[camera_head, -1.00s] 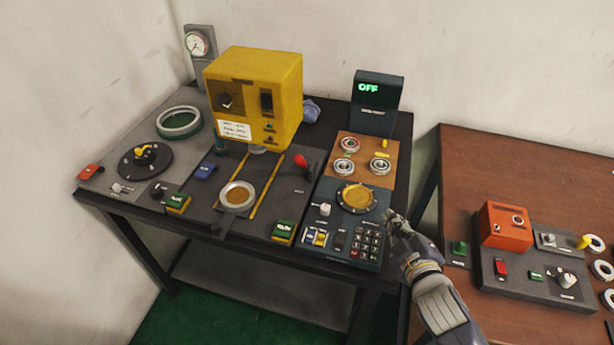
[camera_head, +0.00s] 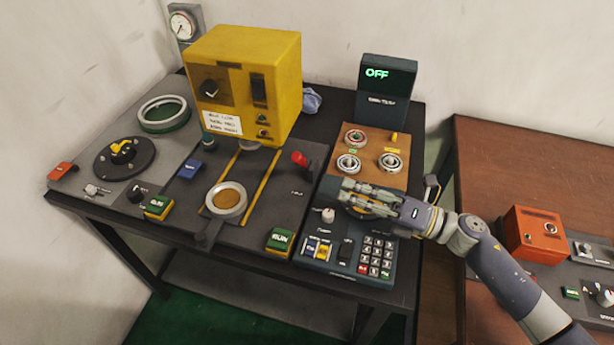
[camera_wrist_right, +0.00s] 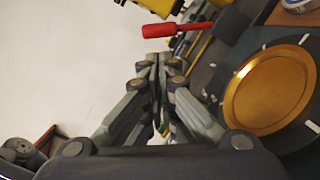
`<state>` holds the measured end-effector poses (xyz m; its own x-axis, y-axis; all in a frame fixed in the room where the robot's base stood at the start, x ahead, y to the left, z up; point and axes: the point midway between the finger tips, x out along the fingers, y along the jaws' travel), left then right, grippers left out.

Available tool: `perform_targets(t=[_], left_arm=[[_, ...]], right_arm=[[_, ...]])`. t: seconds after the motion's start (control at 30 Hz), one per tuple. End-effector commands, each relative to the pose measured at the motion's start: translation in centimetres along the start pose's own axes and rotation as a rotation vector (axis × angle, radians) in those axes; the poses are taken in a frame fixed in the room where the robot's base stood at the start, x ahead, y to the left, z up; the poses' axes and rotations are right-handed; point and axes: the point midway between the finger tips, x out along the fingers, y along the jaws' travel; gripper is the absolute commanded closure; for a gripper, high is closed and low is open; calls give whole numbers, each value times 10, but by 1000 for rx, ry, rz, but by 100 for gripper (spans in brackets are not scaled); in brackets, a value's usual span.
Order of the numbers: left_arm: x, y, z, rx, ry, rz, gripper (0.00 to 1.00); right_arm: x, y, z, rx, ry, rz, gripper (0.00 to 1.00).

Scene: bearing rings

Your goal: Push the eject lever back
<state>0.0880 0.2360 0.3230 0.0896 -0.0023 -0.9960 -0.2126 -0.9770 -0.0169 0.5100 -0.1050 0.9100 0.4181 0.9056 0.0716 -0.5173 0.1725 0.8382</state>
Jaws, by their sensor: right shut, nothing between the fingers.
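The eject lever is probably the red-handled lever (camera_head: 300,159) on the dark press panel, right of the yellow rails. Its red handle (camera_wrist_right: 160,32) also shows in the right wrist view, beyond the fingertips and apart from them. My right gripper (camera_head: 346,190) is shut and empty, pointing left over the round brass dial plate on the keypad panel. In the right wrist view its fingers (camera_wrist_right: 163,62) meet just below the red handle. The brass plate (camera_wrist_right: 268,88) lies to the right there. My left gripper is not in view.
The yellow press box (camera_head: 235,80) stands behind the lever. A ring (camera_head: 226,199) sits on a round seat between the rails. A wooden board (camera_head: 385,150) holds several bearings. The dark display (camera_head: 386,88) reads OFF. A brown table (camera_head: 500,170) is at right.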

Motion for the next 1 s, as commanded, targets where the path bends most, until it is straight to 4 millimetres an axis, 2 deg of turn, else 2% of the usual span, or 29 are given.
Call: perform_targets(t=[0.17, 0.57, 0.67, 1.0], left_arm=[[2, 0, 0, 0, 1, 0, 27], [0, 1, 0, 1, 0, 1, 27], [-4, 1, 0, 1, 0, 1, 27], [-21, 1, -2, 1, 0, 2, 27]], right_arm=[[-4, -2, -7, -37, 52, 7, 100], [1, -1, -7, -36, 52, 9, 100], [12, 0, -6, -36, 51, 10, 100], [72, 2, -9, -35, 50, 11, 100]])
